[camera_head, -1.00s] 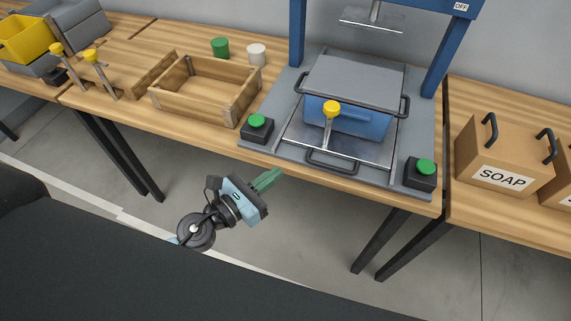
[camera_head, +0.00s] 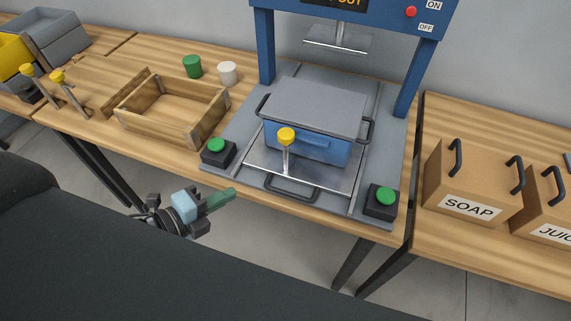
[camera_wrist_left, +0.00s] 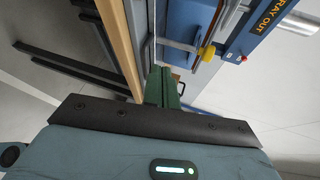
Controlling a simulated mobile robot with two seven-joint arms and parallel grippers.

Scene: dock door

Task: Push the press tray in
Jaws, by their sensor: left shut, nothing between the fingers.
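The press tray (camera_head: 258,171) is a flat metal plate on the grey base of the blue press. Its black front handle (camera_head: 291,188) sticks out at the bench's front edge. A blue container with a grey lid (camera_head: 317,104) stands on the tray. A yellow-knobbed lever (camera_head: 286,137) stands in front of it. My left gripper (camera_head: 221,199), with green fingers, is in front of the bench, left of the tray handle and apart from it. In the left wrist view its fingers (camera_wrist_left: 162,88) are together and empty. My right gripper is not in view.
Green-button boxes (camera_head: 217,152) and (camera_head: 382,200) flank the tray. The press ram plate (camera_head: 340,38) hangs above, behind the lidded container. A wooden box (camera_head: 173,110) sits left, and a SOAP carton (camera_head: 472,184) sits right.

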